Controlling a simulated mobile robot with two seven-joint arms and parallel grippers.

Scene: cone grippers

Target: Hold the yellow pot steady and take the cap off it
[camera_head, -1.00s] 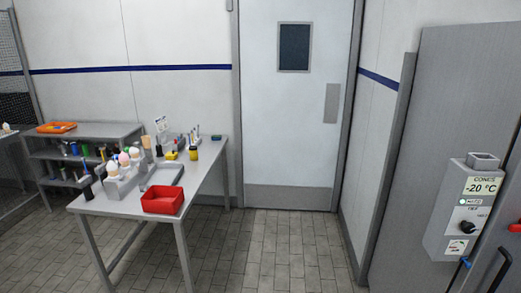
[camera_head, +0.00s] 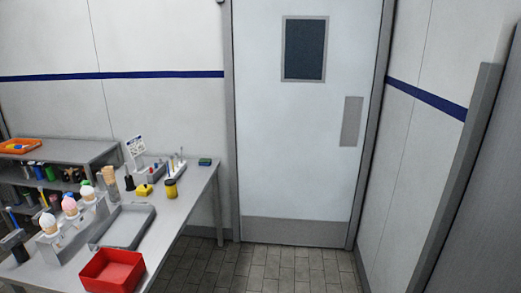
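The yellow pot (camera_head: 171,191) stands upright on the grey table (camera_head: 197,198), near its right edge toward the back. It has a dark cap (camera_head: 170,182) on top. A smaller yellow thing (camera_head: 144,190) with a black top sits just left of it. Neither of my grippers shows in the head view, so their state is hidden.
A red bin (camera_head: 112,271) and a grey tray (camera_head: 128,227) are nearer on the table. A cone rack (camera_head: 75,237) stands at left. An orange tray (camera_head: 21,146) tops the shelf unit behind. A closed door (camera_head: 300,150) is ahead. Floor right of the table is clear.

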